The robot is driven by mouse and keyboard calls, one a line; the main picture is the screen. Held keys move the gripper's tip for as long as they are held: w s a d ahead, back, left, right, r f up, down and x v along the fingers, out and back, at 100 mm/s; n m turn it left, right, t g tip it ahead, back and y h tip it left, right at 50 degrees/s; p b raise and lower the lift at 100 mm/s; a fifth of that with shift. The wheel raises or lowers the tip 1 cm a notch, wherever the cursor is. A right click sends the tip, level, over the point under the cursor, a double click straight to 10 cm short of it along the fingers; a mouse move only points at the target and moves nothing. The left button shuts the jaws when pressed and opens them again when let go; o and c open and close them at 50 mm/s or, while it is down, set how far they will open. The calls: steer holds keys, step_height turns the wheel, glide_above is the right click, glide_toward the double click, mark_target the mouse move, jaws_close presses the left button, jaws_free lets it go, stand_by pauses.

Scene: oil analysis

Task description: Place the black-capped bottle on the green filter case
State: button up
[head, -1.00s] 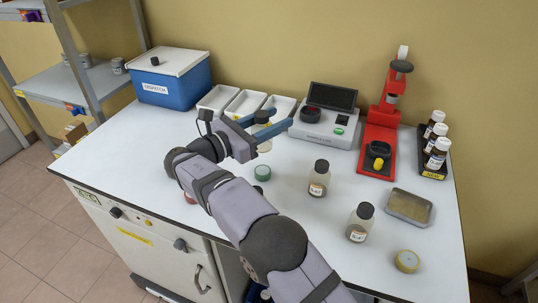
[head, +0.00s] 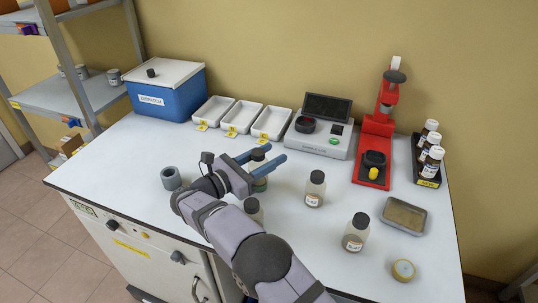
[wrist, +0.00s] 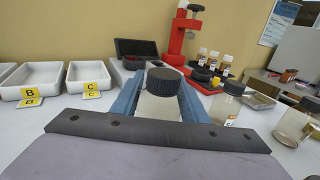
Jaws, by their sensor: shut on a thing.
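The black-capped bottle (head: 258,154) is clear, with a pale body, and stands upright between the blue fingers of my gripper (head: 276,153). My gripper is shut on it; in the wrist view the bottle's ribbed black cap (wrist: 164,80) rises above the fingers.
A grey cup (head: 171,178) is left. White trays (head: 271,123), an analyser (head: 318,140) and a red press (head: 373,160) line the back.

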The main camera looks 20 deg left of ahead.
mark_target(251, 166)
steer(key=shift+f, duration=0.1)
steer(key=o, duration=1.1)
steer(key=shift+o, duration=0.2)
steer(key=shift+s+a, duration=0.1)
steer(key=shift+s, duration=0.05)
steer(key=b+v, duration=0.2)
steer(key=v, duration=0.9)
steer(key=shift+s+a+b, duration=0.15)
steer(key=shift+s+b, duration=0.15)
steer(key=shift+s, duration=0.05)
